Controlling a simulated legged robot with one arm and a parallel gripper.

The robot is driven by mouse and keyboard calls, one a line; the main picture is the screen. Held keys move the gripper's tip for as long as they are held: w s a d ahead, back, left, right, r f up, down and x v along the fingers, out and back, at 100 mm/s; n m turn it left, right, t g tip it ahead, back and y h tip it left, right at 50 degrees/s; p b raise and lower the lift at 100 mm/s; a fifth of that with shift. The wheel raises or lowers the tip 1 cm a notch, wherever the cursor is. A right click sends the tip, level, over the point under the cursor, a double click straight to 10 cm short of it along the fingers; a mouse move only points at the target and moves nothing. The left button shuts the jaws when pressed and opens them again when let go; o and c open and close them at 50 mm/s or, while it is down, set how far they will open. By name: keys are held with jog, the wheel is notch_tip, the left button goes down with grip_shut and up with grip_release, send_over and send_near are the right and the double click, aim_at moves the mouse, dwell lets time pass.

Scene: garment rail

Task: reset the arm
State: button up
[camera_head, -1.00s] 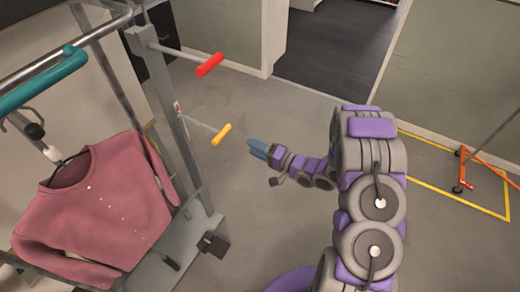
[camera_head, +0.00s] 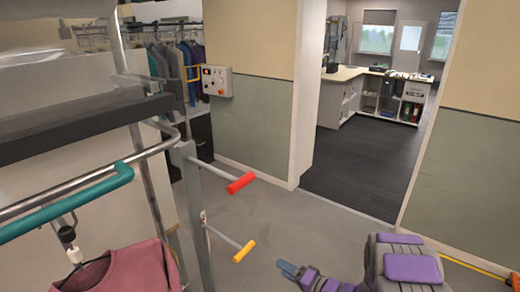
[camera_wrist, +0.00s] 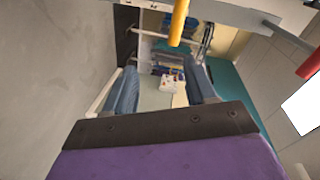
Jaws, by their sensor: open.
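My gripper (camera_head: 287,268) shows at the bottom of the head view, to the right of the yellow-handled lever and apart from it. In the wrist view my gripper (camera_wrist: 162,92) has its two blue-grey fingers spread wide, with nothing between them. My purple and grey arm fills the bottom right of the head view. The yellow handle (camera_head: 244,251) and the red handle (camera_head: 241,183) stick out from the rail's upright post. The yellow handle also shows in the wrist view (camera_wrist: 178,22), beyond the fingers, and the red handle (camera_wrist: 309,64) is at its right edge.
A pink garment (camera_head: 125,270) hangs from the rail (camera_head: 90,190) at the lower left. A control box (camera_head: 216,81) is on the wall behind. A doorway to a room with a counter (camera_head: 345,78) opens at the right. Grey floor lies between post and doorway.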

jog(key=d+r+n+g+h+b, duration=0.2)
jog(key=d+r+h, duration=0.4)
jog(key=d+h, duration=0.7)
jog(key=s+d+r+g+h, duration=0.2)
jog(key=s+d+r, duration=0.15)
jog(key=s, duration=0.35)
jog(key=s+a+r+g+y, duration=0.1)
jog(key=s+a+r+g, duration=0.1)
jog(key=s, duration=0.9)
jog(key=s+a+r+n+g+b, duration=0.1)
jog(key=s+a+g, duration=0.2)
jog(key=s+a, duration=0.3)
jog(key=s+a+r+n+g+y+b, duration=0.1)
jog(key=s+a+r+g, duration=0.1)
jog(key=s, duration=1.5)
jog(key=shift+a+r+g+y, duration=0.3)
jog(key=shift+a+g, duration=0.5)
jog(key=shift+a, duration=0.4)
